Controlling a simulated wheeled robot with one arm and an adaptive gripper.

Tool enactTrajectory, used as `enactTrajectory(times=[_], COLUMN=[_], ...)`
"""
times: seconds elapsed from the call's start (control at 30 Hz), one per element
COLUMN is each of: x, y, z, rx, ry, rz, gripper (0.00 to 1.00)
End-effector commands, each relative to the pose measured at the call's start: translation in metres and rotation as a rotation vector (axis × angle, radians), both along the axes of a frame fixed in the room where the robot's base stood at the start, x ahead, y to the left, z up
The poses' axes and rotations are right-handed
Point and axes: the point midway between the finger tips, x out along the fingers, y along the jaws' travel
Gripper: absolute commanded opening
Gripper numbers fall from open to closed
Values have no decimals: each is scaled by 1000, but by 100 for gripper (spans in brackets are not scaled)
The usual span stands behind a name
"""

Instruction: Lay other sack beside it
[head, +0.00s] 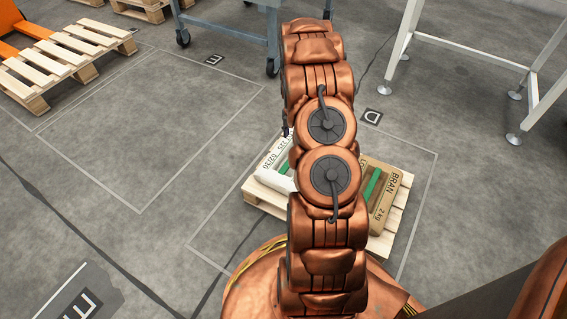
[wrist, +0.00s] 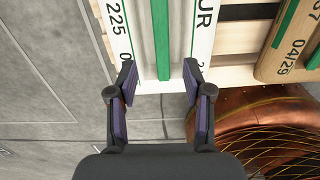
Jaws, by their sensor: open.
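A white sack (head: 270,160) with a green stripe and black print lies on the left part of a small wooden pallet (head: 401,217). It fills the top middle of the wrist view (wrist: 203,35). A brown sack (head: 385,205) marked BRAN 2 kg lies on the pallet's right part, and its corner shows at the upper right of the wrist view (wrist: 273,70). Bare slats show between the two sacks. My gripper (wrist: 160,82) is open over the white sack's near end, fingers on either side of the green stripe. Whether they touch the sack is unclear. My arm hides the pallet's middle in the head view.
A floor outline marked D (head: 372,117) surrounds the pallet. An empty outlined bay (head: 140,140) lies to the left. An empty pallet (head: 65,60) stands at the upper left. A blue-grey cart (head: 235,30) and a white-legged table (head: 465,45) stand behind.

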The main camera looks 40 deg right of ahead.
Motion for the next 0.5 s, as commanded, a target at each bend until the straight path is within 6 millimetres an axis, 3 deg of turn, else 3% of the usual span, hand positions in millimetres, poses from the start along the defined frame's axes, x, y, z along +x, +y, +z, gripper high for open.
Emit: enactTrajectory(times=[0.23, 0.5], x=[1, -19], y=[56, 131], z=[58, 123], rx=[9, 8], ry=[30, 77], rz=[-208, -503], gripper=[51, 51])
